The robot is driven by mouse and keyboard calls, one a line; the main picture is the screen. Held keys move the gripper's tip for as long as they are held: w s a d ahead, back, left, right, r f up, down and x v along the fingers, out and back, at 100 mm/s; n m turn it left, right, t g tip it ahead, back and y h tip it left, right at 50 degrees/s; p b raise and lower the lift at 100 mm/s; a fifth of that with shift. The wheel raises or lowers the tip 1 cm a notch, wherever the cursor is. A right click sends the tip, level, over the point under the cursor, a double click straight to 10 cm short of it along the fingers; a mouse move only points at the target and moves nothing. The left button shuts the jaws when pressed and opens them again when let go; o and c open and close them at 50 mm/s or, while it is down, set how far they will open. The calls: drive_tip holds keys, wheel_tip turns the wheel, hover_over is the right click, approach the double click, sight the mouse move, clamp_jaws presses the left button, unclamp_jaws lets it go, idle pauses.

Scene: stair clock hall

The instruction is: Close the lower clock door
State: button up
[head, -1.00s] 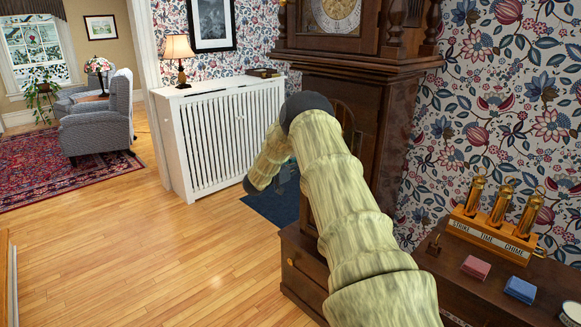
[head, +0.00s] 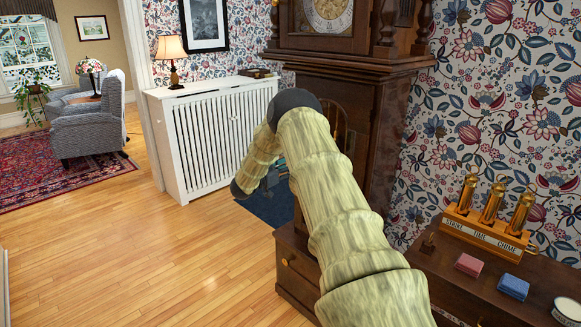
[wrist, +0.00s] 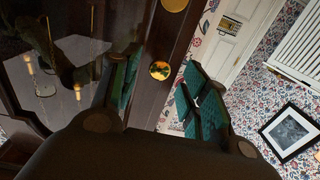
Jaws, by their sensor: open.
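The tall dark wood clock (head: 375,135) stands right of centre in the head view, its lower part largely behind my arm. An arched piece of its lower door (head: 340,122) shows beside my arm; how far the door stands open is hard to tell. In the wrist view, the dark door stile (wrist: 172,45) with a round brass knob (wrist: 160,70) lies between the teal fingers of my gripper (wrist: 162,88). The fingers are spread, and I cannot tell whether they touch the wood. In the head view my gripper (head: 276,172) is mostly hidden behind my arm.
A low dark cabinet (head: 297,265) stands in front of the clock, close to my arm. A white radiator cover (head: 215,140) stands behind.

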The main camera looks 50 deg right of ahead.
drive_tip(key=a, duration=0.9)
drive_tip(key=shift+w, duration=0.4)
drive_tip(key=shift+a, duration=0.1)
drive_tip(key=w+a+f+n+t+y+p, duration=0.25)
drive_tip(key=a+f+n+t, duration=0.55)
drive_tip(key=a+f, duration=0.55)
drive_tip(key=s+a+f+n+t+y, duration=0.1)
drive_tip(key=s+a+f+n+y, duration=0.1)
drive_tip(key=s+a+f+y, duration=0.3)
drive_tip(key=a+f+n, duration=0.1)
drive_tip(key=a+f, duration=0.2)
drive_tip(key=a, duration=0.4)
drive_tip(key=s+a+f+n+t+y, duration=0.1)
drive_tip(key=s+a+f+n+y, duration=0.2)
drive_tip(key=a, duration=0.4)
drive_tip(key=s+a+f+n+g+y+p, duration=0.15)
drive_tip(key=s+a+f, duration=0.25)
drive_tip(key=s+a, duration=0.4)
drive_tip(key=s+a+f+n+g+y+p, duration=0.1)
drive_tip(key=s+a+f+g+y, duration=0.2)
drive_tip(key=s+a, duration=0.5)
drive_tip(key=s+a+n+g+y, duration=0.1)
drive_tip(key=s+a+g, duration=0.1)
drive_tip(key=s, duration=0.9)
drive_tip(key=s+a+n+g+y+p, duration=0.1)
drive_tip(key=s+a, duration=0.4)
drive_tip(key=s, duration=0.7)
drive_tip(key=shift+s+r+g+y, duration=0.15)
drive_tip(key=shift+s+g+y, duration=0.15)
drive_tip(key=shift+y, duration=0.3)
